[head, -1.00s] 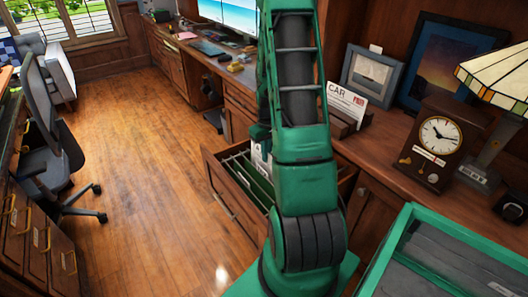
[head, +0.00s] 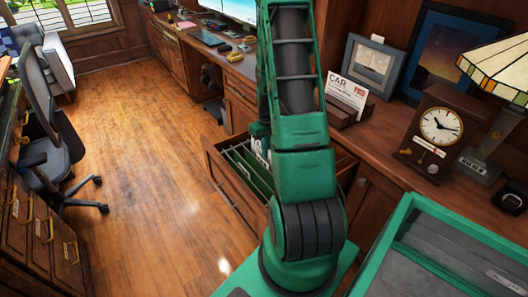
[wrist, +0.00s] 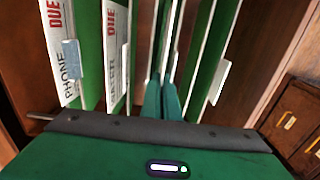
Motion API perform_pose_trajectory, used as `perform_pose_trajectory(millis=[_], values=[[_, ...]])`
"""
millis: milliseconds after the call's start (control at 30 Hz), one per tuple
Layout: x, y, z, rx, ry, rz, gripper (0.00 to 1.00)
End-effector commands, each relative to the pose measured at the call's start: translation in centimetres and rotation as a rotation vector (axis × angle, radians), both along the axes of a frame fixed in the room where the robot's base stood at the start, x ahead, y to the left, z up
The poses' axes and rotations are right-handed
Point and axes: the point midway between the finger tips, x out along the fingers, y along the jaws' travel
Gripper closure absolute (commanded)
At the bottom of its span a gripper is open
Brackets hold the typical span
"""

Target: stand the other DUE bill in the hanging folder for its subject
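The open drawer (head: 228,190) holds several green hanging folders (wrist: 204,45). In the wrist view a bill with red DUE and PHONE lettering (wrist: 62,35) stands at the left, next to a blue tab. A second bill with red DUE (wrist: 116,45) stands just right of it; its subject word is too blurred to read. My gripper (wrist: 163,85) points down among the folders, right of both bills. Its two green fingers are close together, and I cannot tell whether something thin is between them. In the head view my arm hides most of the gripper; a white paper (head: 265,157) shows beside it.
On the desk a CAR bill stamped in red (head: 346,95) stands in a wooden holder (head: 340,117). A clock (head: 440,130), a lamp (head: 497,75) and picture frames (head: 372,68) stand nearby. A green-rimmed tray (head: 400,225) is at front right.

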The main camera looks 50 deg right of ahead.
Motion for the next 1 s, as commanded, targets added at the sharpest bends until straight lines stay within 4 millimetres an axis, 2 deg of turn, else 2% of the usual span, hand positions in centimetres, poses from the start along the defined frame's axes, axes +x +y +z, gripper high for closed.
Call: perform_pose_trajectory(millis=[33,133,433,567,1000], values=[[0.0,0.0,0.0,0.0,0.0,0.0,1.0],[0.0,0.0,0.0,0.0,0.0,0.0,0.77],[0.0,0.0,0.1,0.0,0.0,0.0,0.77],[0.1,-0.1,0.9,-0.001,-0.002,0.0,0.77],[0.2,0.0,8.5,-0.002,-0.001,0.0,0.77]])
